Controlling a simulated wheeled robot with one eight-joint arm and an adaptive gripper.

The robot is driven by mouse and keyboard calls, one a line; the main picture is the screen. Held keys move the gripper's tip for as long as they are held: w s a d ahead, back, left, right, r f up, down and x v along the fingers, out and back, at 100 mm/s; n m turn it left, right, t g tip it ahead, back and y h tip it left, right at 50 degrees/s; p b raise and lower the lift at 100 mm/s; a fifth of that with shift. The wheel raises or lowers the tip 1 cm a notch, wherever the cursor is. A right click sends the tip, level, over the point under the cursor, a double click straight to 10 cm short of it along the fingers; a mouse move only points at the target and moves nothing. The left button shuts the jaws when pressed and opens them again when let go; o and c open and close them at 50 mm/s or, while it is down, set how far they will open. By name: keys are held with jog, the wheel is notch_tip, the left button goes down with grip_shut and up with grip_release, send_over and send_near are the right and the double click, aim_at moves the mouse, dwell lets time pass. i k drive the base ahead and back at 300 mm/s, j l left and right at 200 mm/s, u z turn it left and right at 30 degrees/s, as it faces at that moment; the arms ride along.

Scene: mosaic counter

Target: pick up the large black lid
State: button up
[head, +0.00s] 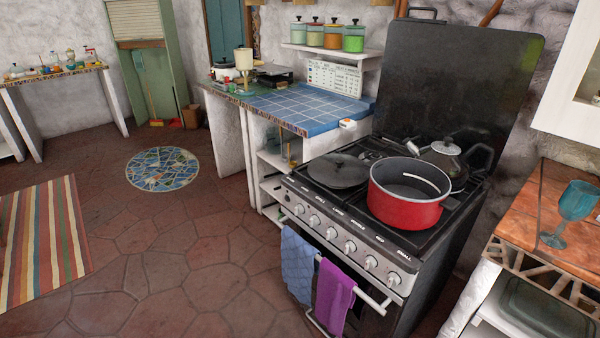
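The large black lid (338,170) lies flat on the left front part of the stove top (425,235). It is dark and round, with a small knob in the middle. A large red pot (405,205) stands open just to its right and overlaps the lid's right edge in the picture. My gripper does not show in the head view.
A dark kettle (444,154) stands behind the pot. The raised black stove cover (455,90) rises at the back. Blue and purple towels (335,292) hang on the oven rail. A blue goblet (574,205) stands on the right counter.

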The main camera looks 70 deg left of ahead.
aim_at(338, 170)
jog(key=u, duration=2.4)
jog(key=i+j+z, duration=0.25)
jog(key=j, duration=0.3)
